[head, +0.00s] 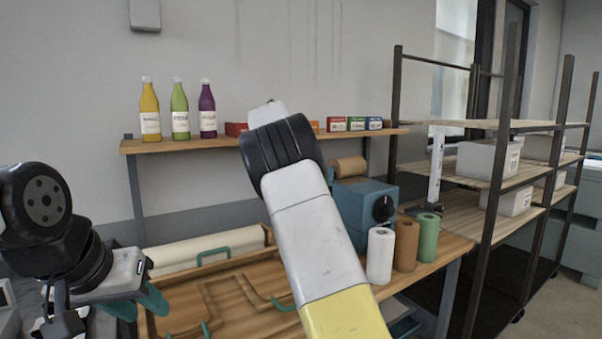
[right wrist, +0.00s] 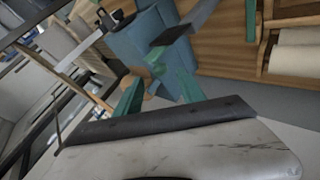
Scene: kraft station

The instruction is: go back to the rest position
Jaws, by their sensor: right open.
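My left gripper (head: 138,303) is at the lower left of the head view, with its teal fingers apart and nothing seen between them. It is in front of the left part of the wooden tray bench. My right arm (head: 315,240), white with a black joint and a yellow part, rises through the middle of the head view. Its gripper is hidden there. In the right wrist view my right gripper (right wrist: 160,90) is open, its two teal fingers apart with nothing held. The blue machine (right wrist: 140,45) shows beyond the fingers.
A wooden bench (head: 447,250) carries a blue box machine (head: 372,195) and white, brown and green rolls (head: 380,255). A shelf (head: 185,143) behind holds several bottles and small boxes. A metal rack (head: 480,165) with cartons stands at right. The floor at far right is clear.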

